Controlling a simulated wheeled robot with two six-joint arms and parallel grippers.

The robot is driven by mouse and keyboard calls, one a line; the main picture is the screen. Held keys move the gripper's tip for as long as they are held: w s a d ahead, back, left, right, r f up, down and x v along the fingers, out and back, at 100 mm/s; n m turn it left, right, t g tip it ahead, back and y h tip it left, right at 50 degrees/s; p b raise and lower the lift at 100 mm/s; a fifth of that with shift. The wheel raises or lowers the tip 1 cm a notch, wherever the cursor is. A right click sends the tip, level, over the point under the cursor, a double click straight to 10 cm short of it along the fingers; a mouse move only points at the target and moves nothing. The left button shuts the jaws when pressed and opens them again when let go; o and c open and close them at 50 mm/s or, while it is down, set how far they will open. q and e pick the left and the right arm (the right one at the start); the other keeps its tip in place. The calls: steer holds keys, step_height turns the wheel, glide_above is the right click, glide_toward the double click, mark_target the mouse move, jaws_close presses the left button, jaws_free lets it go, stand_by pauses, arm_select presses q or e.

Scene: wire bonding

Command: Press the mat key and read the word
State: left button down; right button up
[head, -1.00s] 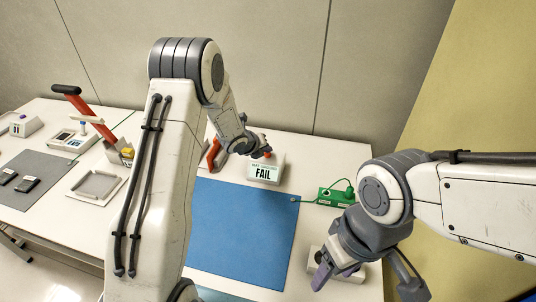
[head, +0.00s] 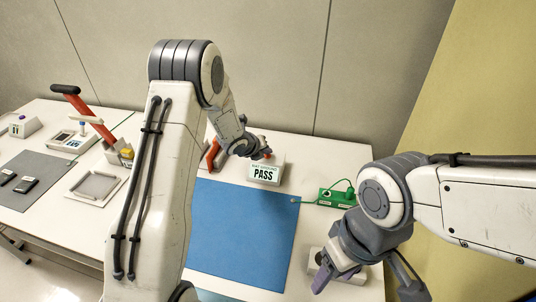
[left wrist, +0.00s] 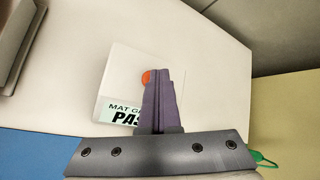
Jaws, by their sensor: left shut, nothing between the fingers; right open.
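The mat tester (head: 264,173) is a white box with a red key on top and a display that reads PASS. It stands behind the blue mat (head: 245,232). My left gripper (head: 266,155) is shut and empty, its fingertips at the red key. In the left wrist view the shut fingers (left wrist: 158,100) partly cover the orange-red key (left wrist: 146,77) and the end of the word on the tester (left wrist: 112,85). Whether the fingertips touch the key is hard to tell. My right gripper (head: 322,277) is open, low over a white device (head: 352,276) at the right front.
A green box (head: 335,197) with a cord sits right of the blue mat. A red-handled press (head: 90,120), a grey tray (head: 97,184), a grey mat (head: 38,175) with dark pieces and small white devices stand at the left. The wall is close behind.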

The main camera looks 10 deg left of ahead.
mark_target(267, 157)
arm_select(q)
steer(key=shift+r+p, duration=0.55)
steer(key=shift+r, duration=0.35)
steer(key=shift+r, duration=0.1)
step_height(267, 157, up, 5)
steer(key=p, duration=0.3)
steer(key=shift+p, duration=0.4)
